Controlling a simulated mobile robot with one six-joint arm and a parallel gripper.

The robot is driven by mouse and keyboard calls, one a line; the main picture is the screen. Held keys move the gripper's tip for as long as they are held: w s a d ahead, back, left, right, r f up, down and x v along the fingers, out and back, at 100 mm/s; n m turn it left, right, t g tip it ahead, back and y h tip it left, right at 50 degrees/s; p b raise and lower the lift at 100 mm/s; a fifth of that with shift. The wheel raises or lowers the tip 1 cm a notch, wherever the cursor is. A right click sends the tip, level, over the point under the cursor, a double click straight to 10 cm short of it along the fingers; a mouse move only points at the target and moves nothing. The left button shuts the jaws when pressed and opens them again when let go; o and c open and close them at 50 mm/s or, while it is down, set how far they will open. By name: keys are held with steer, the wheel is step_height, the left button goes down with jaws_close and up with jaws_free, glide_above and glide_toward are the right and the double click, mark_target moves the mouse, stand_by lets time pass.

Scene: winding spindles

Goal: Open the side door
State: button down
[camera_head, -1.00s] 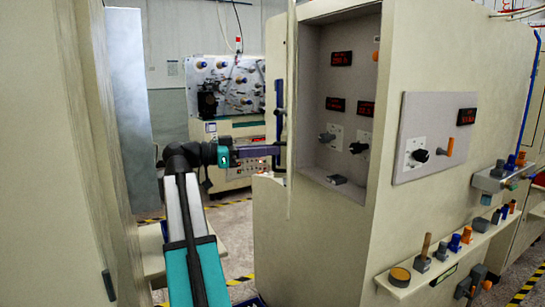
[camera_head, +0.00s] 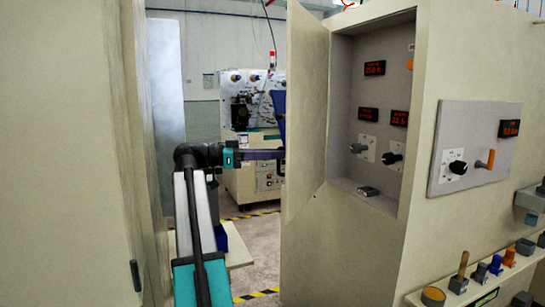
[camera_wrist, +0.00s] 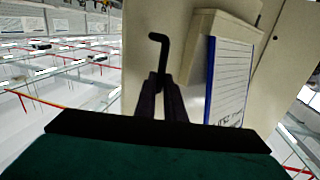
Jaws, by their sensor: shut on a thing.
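The side door (camera_head: 307,105) is a cream panel standing open at the left edge of a recessed grey control niche (camera_head: 372,110); its inner face shows in the head view. In the wrist view the door's outer face (camera_wrist: 140,20) fills the middle, with a black hooked handle (camera_wrist: 158,52) on it. My gripper (camera_wrist: 162,84) is shut on this handle, the hook end rising above the dark fingers. In the head view my gripper (camera_head: 268,154) reaches from the left towards the door's outer side; its fingertips and the handle are hidden behind the panel.
A paper holder (camera_wrist: 228,85) is fixed on the door beside the handle. A cream cabinet wall (camera_head: 70,150) stands close on my left. A shelf with knobs (camera_head: 470,285) juts out at lower right. Open floor (camera_head: 258,240) shows between, with another machine (camera_head: 250,150) behind.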

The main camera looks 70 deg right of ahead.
steer(key=shift+d+r+h, duration=0.3)
steer(key=shift+d+r, duration=0.15)
steer(key=shift+r, duration=0.15)
steer(key=c, duration=2.2)
jaws_free()
steer(key=o, duration=0.3)
steer(key=shift+d+f, duration=0.15)
steer(key=shift+d, duration=0.2)
steer(key=shift+o, duration=0.2)
steer(key=shift+s+a, duration=0.1)
steer(key=shift+a, duration=0.05)
steer(key=s+a+r+b, duration=0.1)
steer(key=s+a+r, duration=0.1)
steer(key=a, duration=0.5)
steer(key=s+a+r+b, duration=0.2)
steer(key=s+a, duration=0.2)
steer(key=a, duration=0.4)
steer(key=shift+s, duration=0.2)
